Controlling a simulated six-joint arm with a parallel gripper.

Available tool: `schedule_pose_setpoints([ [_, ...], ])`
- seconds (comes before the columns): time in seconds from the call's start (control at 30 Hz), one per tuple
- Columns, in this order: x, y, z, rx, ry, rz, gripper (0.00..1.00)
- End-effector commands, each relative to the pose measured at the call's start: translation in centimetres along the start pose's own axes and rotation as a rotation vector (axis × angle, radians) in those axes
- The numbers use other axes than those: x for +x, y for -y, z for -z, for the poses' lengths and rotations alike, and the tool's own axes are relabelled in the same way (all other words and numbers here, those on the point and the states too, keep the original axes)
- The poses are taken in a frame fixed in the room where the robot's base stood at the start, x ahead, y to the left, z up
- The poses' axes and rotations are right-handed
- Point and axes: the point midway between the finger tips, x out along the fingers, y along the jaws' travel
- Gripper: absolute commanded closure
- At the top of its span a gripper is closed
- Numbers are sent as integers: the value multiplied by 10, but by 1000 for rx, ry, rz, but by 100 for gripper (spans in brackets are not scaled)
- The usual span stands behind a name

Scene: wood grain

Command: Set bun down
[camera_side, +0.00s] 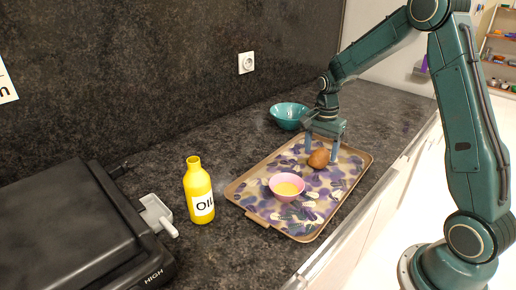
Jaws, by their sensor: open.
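A round brown bun (319,158) sits on the far part of a patterned tray (259,199) with a tan rim. My gripper (321,152) is open above the tray, its two fingers pointing down on either side of the bun. From this view I cannot tell whether either finger touches the bun. Part of the bun's top is close under the gripper body.
A teal bowl (287,114) is behind the gripper. A yellow oil bottle (198,183) and a black grill (75,230) stand to the left. The counter's front edge runs along the right.

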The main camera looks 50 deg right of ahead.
Motion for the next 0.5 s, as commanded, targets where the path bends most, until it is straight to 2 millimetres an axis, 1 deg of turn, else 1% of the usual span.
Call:
schedule_pose_setpoints([
  [0.03,-9,1,0,0,-2,5,32],
  [0.3,-53,1,0,0,-3,5,32],
  [0.5,-81,0,0,0,-1,2,32],
])
